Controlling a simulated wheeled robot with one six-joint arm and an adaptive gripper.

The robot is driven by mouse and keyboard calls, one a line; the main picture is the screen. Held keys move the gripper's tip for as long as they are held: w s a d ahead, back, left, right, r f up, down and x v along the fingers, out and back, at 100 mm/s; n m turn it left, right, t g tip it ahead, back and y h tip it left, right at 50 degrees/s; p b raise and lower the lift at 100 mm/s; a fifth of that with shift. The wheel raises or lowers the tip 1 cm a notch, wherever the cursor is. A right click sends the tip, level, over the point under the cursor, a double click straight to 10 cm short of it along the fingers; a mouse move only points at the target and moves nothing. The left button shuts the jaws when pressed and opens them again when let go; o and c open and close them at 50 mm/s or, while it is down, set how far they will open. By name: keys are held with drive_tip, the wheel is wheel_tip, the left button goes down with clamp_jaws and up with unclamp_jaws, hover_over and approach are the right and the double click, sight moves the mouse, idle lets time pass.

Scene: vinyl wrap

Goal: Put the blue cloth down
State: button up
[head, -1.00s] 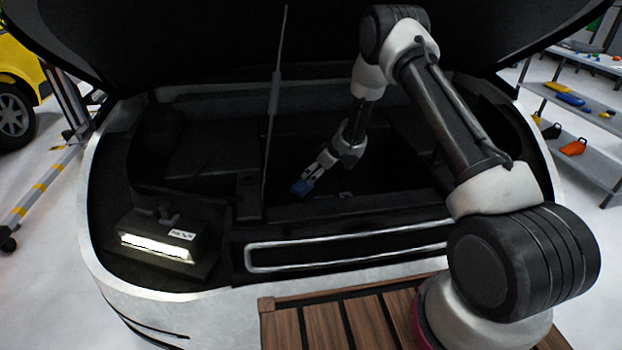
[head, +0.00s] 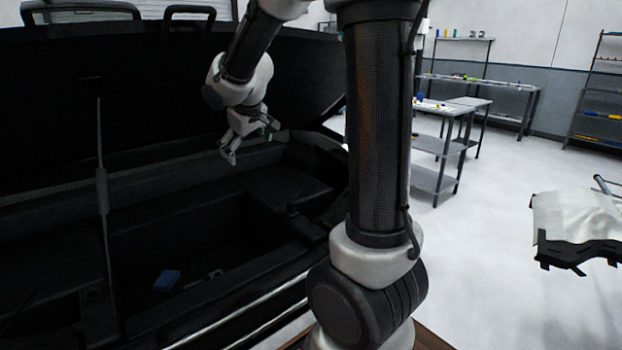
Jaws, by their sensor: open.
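The blue cloth (head: 167,280) is a small folded blue piece. It lies in the dark recess of the open vehicle bay, at the lower left of the head view. My gripper (head: 250,152) is open and empty. It is raised above the back right part of the bay, well up and to the right of the cloth, apart from it. Nothing shows between its fingers.
A thin upright prop rod (head: 102,190) stands left of the cloth. The raised dark lid (head: 170,95) is behind my gripper. A small light grey piece (head: 217,273) lies right of the cloth. Grey work tables (head: 440,145) stand at the right beyond open floor.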

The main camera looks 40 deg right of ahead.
drive_tip(key=s+a+r+m+g+y, duration=0.1)
drive_tip(key=s+a+m+g+y, duration=0.1)
drive_tip(key=s, duration=2.7)
drive_tip(key=shift+s+r, duration=0.25)
drive_tip(key=shift+s, duration=0.15)
